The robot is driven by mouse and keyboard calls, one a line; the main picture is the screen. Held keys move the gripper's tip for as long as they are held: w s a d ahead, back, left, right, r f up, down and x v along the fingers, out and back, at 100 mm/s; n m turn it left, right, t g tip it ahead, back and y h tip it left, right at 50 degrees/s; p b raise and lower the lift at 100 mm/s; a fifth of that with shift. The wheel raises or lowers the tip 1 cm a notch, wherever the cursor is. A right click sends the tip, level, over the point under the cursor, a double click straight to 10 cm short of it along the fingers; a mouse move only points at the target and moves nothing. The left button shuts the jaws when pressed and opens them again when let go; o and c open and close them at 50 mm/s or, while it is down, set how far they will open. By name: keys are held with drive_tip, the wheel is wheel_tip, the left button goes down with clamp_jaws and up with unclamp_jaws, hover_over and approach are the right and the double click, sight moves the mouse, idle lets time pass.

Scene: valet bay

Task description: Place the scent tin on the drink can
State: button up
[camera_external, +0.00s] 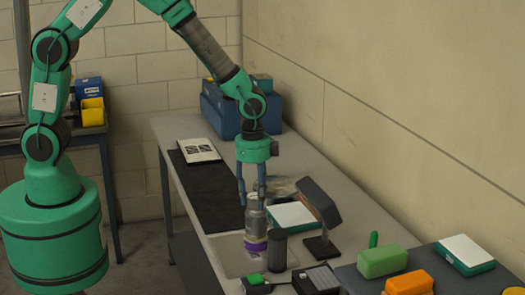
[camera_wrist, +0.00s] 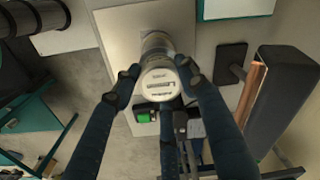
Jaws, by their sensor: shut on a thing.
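The scent tin (camera_wrist: 158,85) is a silver-grey cylinder with a printed round top. My gripper (camera_wrist: 158,76) is shut on it, a fingertip on each side. In the external view the scent tin (camera_external: 256,217) hangs upright below the fingers. A purple-banded cylinder, apparently the drink can (camera_external: 256,243), shows directly under it. The two overlap in the picture, and I cannot tell whether they touch. In the wrist view the tin and fingers hide much of what lies below.
A dark cylinder (camera_external: 273,249) stands close in front of the can. A dark lamp-like stand (camera_external: 322,205) is to the right. A green-edged white box (camera_external: 292,215) lies behind. Green (camera_external: 381,261) and orange (camera_external: 408,283) blocks are at front right. The black mat (camera_external: 205,188) has clear room.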

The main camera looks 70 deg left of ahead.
sight(254, 196)
drive_tip(key=o, duration=1.2)
drive_tip(key=shift+c, duration=0.2)
wheel_tip(254, 196, up, 12)
drive_tip(key=shift+s+a, duration=0.15)
drive_tip(key=shift+s, duration=0.05)
drive_tip(key=shift+r, duration=0.1)
